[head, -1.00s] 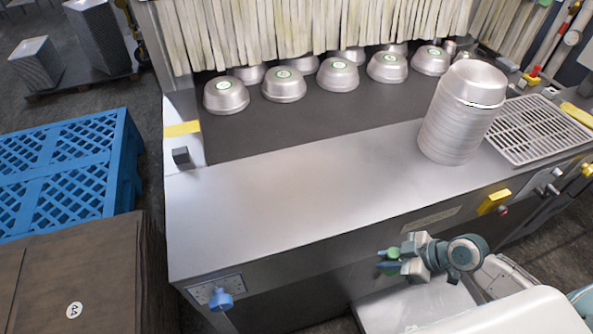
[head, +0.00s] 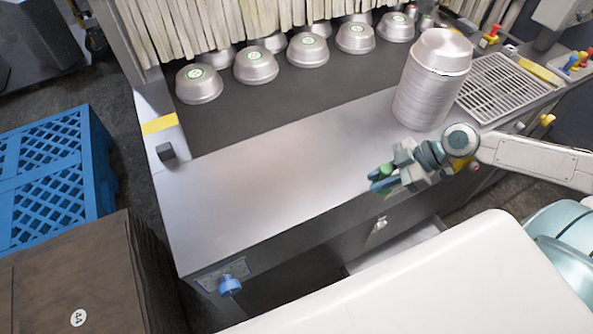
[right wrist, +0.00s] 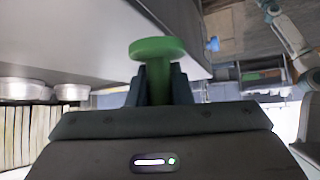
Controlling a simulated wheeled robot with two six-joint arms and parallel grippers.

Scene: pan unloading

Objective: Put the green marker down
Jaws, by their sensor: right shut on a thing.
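The green marker (head: 386,169) is held in my right gripper (head: 384,179), over the front edge of the bare steel counter (head: 270,190). In the right wrist view, the marker (right wrist: 158,48) has a round flat head on a short stem. The two dark fingers of my right gripper (right wrist: 158,85) are shut on the stem, and the head sticks out past the fingertips. I cannot tell exactly how high the marker is above the counter. My left gripper is not in view.
A tall stack of metal pans (head: 430,85) stands on the counter just beyond the right gripper, beside a grate (head: 505,88). Several upturned pans (head: 255,66) line the dark belt under the strip curtain. The counter's left and middle are clear. A blue pallet (head: 50,175) lies left.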

